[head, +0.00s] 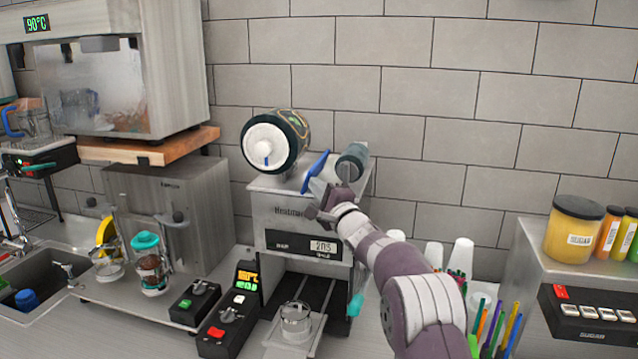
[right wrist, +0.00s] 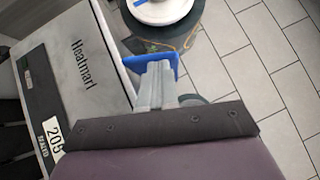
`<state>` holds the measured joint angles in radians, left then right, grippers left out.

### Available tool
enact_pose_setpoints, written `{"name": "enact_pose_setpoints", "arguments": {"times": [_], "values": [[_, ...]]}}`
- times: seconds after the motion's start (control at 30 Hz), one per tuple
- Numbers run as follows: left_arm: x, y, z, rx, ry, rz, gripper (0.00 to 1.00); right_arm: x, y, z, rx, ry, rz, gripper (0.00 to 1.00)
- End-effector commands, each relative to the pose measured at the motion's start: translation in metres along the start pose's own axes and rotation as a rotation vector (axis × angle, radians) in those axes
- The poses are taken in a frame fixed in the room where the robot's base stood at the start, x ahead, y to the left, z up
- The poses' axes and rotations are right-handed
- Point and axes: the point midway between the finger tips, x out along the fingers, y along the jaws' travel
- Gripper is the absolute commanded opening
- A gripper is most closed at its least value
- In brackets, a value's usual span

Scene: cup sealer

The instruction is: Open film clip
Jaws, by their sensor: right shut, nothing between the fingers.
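My right gripper (head: 322,203) is at the top front edge of the sealer, just in front of the clip, and is shut and empty. In the right wrist view its closed fingers (right wrist: 155,82) overlap the blue clip (right wrist: 169,65); I cannot tell whether they touch it. My left gripper is not in view.
A clear cup (head: 296,320) sits in the sealer's lower tray. Control boxes (head: 228,325) stand left of it. The tiled wall is close behind.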

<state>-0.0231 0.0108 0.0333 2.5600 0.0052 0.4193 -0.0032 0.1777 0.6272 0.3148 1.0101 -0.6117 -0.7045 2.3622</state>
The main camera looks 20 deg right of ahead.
Motion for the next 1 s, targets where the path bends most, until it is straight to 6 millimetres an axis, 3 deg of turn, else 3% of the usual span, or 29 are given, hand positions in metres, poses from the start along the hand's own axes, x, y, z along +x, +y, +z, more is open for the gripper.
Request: {"name": "enact_pose_setpoints", "arguments": {"times": [0.47,0.57,0.8,1.0], "values": [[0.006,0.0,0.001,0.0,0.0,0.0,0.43,-0.006,0.002,-0.001,-0.001,0.001,0.0,0.0],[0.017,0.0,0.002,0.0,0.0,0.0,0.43,-0.021,0.004,-0.002,-0.002,0.002,0.0,0.0],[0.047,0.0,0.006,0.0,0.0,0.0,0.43,-0.078,0.006,-0.002,-0.002,0.001,0.0,0.0],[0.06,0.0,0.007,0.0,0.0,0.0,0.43,-0.114,0.003,-0.001,-0.001,0.002,0.001,0.0]]}}
